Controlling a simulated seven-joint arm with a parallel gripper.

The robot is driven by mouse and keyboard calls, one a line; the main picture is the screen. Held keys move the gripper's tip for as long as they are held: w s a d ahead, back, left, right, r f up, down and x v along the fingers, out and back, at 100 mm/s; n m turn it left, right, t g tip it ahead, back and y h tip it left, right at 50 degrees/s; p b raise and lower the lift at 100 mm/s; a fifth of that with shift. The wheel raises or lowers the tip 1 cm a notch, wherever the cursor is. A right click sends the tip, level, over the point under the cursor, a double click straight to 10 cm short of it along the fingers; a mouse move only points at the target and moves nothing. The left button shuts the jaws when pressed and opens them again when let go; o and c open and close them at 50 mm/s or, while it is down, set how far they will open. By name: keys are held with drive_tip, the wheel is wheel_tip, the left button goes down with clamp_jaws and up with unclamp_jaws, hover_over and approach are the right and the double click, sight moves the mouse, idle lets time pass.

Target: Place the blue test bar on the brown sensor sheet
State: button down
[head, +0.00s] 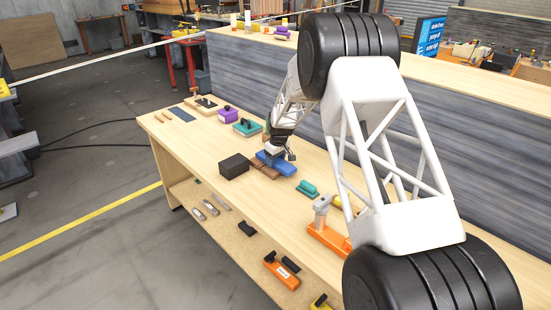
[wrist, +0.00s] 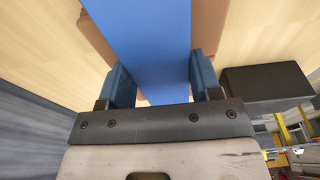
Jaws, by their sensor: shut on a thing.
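The blue test bar (head: 282,166) is at my gripper on the workbench in the head view. In the wrist view the blue test bar (wrist: 150,35) runs between the two blue finger pads of my gripper (wrist: 161,80), which is shut on it. The brown sensor sheet (head: 263,172) lies on the table under the bar. Its edges show on both sides of the bar in the wrist view (wrist: 208,25). I cannot tell whether the bar touches the sheet or hovers just above it. The bar hides the sheet's middle.
A black block (head: 234,165) stands just left of the sheet. A teal part (head: 307,188) lies to the right, with an orange fixture (head: 328,242) beyond. A teal-based tool (head: 247,127) and a purple block (head: 228,115) stand farther back.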

sight(279, 162)
idle(0.3)
drive_tip(key=shift+c, duration=1.5)
unclamp_jaws()
drive_tip(key=shift+f, duration=0.1)
wheel_tip(279, 162, up, 12)
drive_tip(key=s+d, duration=0.1)
drive_tip(key=shift+s+d, duration=0.15)
